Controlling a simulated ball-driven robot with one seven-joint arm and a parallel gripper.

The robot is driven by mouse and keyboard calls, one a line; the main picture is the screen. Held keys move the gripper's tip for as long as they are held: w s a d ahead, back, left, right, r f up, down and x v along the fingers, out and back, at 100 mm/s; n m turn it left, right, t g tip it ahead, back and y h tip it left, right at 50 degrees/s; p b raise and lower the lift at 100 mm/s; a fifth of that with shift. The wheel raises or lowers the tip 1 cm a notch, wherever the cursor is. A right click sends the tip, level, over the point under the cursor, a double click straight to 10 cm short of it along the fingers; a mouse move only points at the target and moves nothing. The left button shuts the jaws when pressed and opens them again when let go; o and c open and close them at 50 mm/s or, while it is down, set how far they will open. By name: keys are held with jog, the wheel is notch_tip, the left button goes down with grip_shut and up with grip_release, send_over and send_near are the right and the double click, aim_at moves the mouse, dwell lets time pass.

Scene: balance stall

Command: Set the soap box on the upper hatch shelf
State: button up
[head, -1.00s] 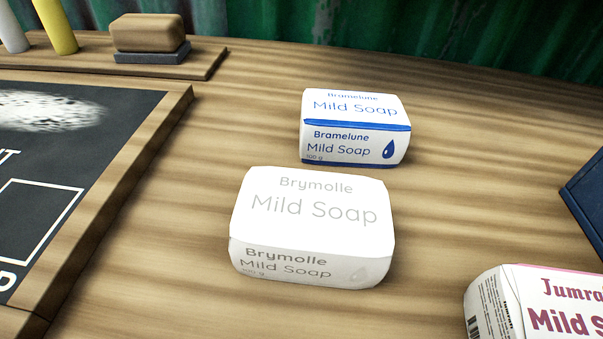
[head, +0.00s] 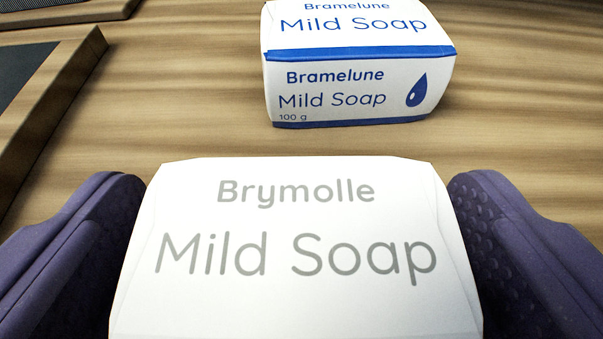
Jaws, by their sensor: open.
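A white soap box marked Brymolle Mild Soap in grey (head: 295,215) fills the lower middle of the head view, its top face toward me. My gripper (head: 297,240) is open, with one purple finger on each side of this box. A narrow gap shows at the upper left and right of the box; lower down I cannot tell whether the fingers touch it. A second soap box, white with blue bands and marked Bramelune (head: 345,90), stands on the wooden table just behind it. The hatch shelf is not in view.
The wooden table top (head: 530,100) is bare to the right of the Bramelune box. A wood-framed dark board (head: 60,90) lies at the left edge. Another wood-edged piece (head: 100,12) shows at the top left.

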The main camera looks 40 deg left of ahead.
jog(key=shift+r, duration=0.15)
jog(key=c, duration=1)
